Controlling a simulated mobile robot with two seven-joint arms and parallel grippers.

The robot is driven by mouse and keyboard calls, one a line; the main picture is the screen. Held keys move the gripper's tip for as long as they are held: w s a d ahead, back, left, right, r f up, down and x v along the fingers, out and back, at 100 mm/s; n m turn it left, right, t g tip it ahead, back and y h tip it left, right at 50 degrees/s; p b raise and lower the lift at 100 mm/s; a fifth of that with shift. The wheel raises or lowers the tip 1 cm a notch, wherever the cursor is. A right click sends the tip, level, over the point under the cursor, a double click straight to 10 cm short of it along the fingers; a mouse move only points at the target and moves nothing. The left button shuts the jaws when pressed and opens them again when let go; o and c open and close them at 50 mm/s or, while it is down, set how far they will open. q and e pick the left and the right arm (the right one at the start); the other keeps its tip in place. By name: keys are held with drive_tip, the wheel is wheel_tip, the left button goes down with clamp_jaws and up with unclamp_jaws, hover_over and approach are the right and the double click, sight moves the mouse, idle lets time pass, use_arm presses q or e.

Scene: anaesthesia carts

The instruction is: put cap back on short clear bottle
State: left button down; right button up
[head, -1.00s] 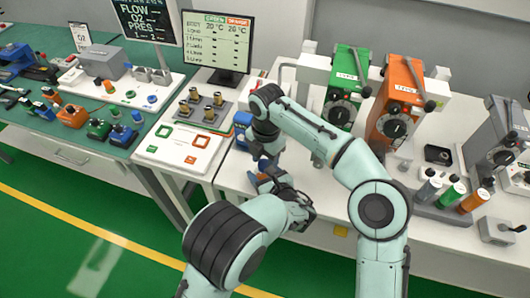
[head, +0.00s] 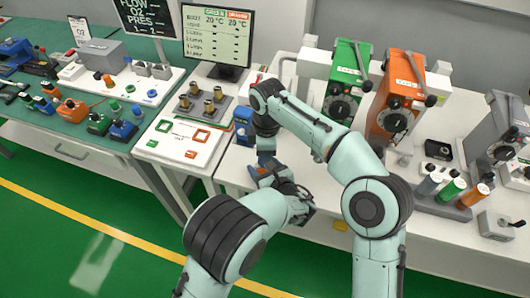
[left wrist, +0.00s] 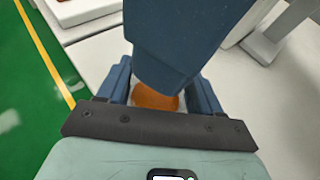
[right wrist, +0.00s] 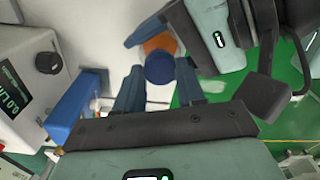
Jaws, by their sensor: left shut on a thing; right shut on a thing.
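My left gripper (left wrist: 158,92) is shut on an orange, round-ended piece (left wrist: 155,100), apparently the bottle. A large blue finger of my right gripper covers most of it in the left wrist view. My right gripper (right wrist: 160,82) is shut on a round dark-blue piece (right wrist: 160,68), apparently the cap. The orange piece (right wrist: 160,42) shows just beyond the blue one in the right wrist view; I cannot tell whether they touch. In the head view the right gripper (head: 265,158) points down just above the left gripper (head: 268,174).
A blue box (head: 243,125) stands close behind the grippers. Green (head: 343,85) and orange (head: 397,100) vaporizers stand at the back. Grey (head: 428,186), green (head: 451,190) and orange (head: 474,194) bottles stand in a holder at right. White tabletop (head: 235,172) is bare left of the grippers.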

drive_tip(key=m, duration=0.9)
drive_tip(key=shift+m, duration=0.4)
drive_tip(key=m, duration=0.4)
drive_tip(key=shift+s+m, duration=0.1)
drive_tip(key=shift+m, duration=0.3)
drive_tip(key=m, duration=0.6)
drive_tip(key=shift+a, duration=0.1)
drive_tip(key=o, duration=1.2)
drive_tip(key=shift+c, duration=0.2)
drive_tip(key=shift+r, duration=2.2)
drive_tip(key=shift+c, duration=0.5)
